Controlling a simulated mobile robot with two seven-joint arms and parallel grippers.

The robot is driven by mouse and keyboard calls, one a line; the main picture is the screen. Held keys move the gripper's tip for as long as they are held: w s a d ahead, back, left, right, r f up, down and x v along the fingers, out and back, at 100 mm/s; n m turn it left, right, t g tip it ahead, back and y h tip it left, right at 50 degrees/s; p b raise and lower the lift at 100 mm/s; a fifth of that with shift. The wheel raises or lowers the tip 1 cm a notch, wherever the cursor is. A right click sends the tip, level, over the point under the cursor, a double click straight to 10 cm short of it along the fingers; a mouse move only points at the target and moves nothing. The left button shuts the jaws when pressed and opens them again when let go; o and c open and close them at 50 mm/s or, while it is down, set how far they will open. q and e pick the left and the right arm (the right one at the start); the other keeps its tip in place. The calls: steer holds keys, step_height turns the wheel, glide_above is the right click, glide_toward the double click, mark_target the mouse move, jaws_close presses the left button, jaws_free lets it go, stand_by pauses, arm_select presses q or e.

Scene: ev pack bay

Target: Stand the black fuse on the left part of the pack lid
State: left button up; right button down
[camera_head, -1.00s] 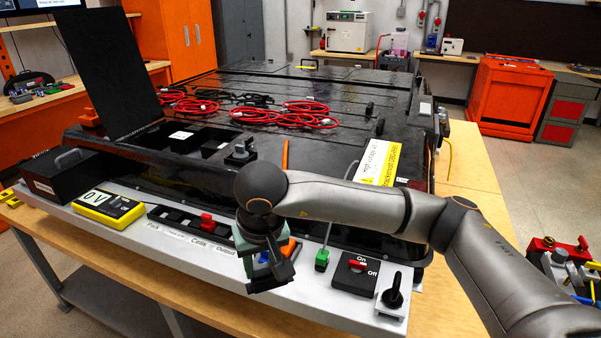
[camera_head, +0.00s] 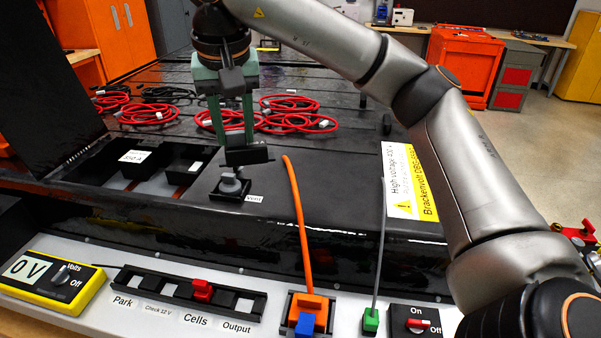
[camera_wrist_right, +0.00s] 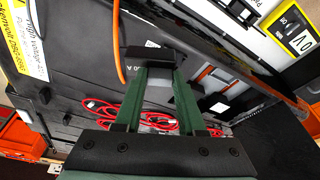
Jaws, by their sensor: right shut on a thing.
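My right gripper (camera_head: 234,138) points down above the black pack lid (camera_head: 330,180), near its front edge. It is shut on a black block, which looks like the black fuse (camera_head: 250,155). The fuse also shows between the green fingertips in the right wrist view (camera_wrist_right: 148,54). In the head view it appears just above and behind the grey vent knob (camera_head: 231,186); I cannot tell whether it touches the lid. The open compartment with black blocks (camera_head: 185,166) lies to the left. My left gripper is not in view.
A raised black panel (camera_head: 50,80) stands at the left. An orange cable (camera_head: 298,215) runs over the lid's front. A grey ledge holds a yellow meter (camera_head: 48,283) and a switch box (camera_head: 415,322).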

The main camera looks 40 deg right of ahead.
steer(key=d+f+b, duration=0.1)
steer(key=d+f, duration=0.7)
steer(key=d, duration=0.1)
steer(key=s+d+f+b, duration=0.1)
steer(key=d+f, duration=0.3)
steer(key=d, duration=0.1)
steer(key=shift+s+f+b, duration=0.1)
steer(key=shift+f+b, duration=0.15)
steer(key=shift+b, duration=0.1)
steer(key=shift+a+f, duration=0.1)
steer(key=shift+f, duration=0.05)
steer(key=shift+f, duration=0.2)
steer(key=c, duration=0.5)
jaws_free()
steer(key=shift+r, duration=0.1)
